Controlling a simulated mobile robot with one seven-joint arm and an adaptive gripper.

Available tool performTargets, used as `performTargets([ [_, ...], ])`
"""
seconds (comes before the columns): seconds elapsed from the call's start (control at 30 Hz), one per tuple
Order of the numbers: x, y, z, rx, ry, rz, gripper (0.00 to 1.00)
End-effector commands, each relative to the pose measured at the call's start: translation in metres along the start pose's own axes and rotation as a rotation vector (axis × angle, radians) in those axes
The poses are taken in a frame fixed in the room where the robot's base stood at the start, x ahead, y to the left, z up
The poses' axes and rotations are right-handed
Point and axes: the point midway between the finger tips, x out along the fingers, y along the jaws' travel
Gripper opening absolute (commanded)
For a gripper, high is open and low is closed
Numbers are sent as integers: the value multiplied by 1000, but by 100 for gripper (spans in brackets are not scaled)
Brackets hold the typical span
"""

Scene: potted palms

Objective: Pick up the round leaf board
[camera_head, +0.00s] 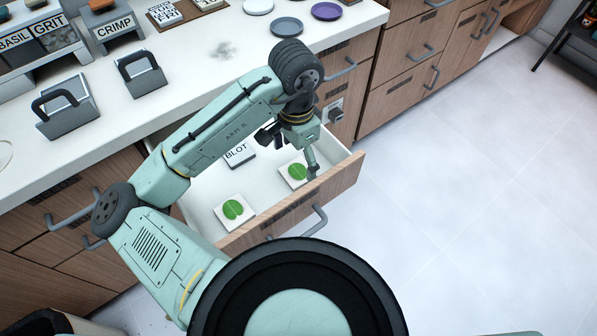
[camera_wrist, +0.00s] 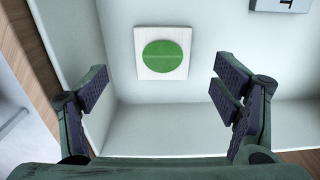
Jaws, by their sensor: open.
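The round leaf board, a white square tile with a round green leaf (camera_wrist: 162,53), lies flat in the open drawer. In the head view it is the right-hand leaf board (camera_head: 293,174), close to the drawer's front and right side. My gripper (camera_wrist: 160,92) is open and empty; its two fingers stand wide apart, with the board ahead between them in the wrist view. In the head view my gripper (camera_head: 291,151) hangs over the board and partly hides it. I see no contact between fingers and board.
A second leaf board (camera_head: 234,210) lies left in the drawer (camera_head: 195,195). A block marked BLOT (camera_head: 239,154) lies behind; its edge shows in the wrist view (camera_wrist: 285,5). The drawer's wooden front (camera_head: 335,186) and side walls enclose the space. The counter (camera_head: 190,70) holds labelled blocks and discs.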

Motion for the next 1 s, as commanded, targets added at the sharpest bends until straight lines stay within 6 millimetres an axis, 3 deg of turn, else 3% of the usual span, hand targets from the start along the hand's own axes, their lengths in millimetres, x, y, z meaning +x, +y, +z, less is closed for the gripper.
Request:
performTargets([
  [0.47,53,-4,-3,-1,1,-1,82],
  [0.73,56,-4,-4,0,1,-1,82],
  [1.0,56,-4,-4,0,1,-1,64],
])
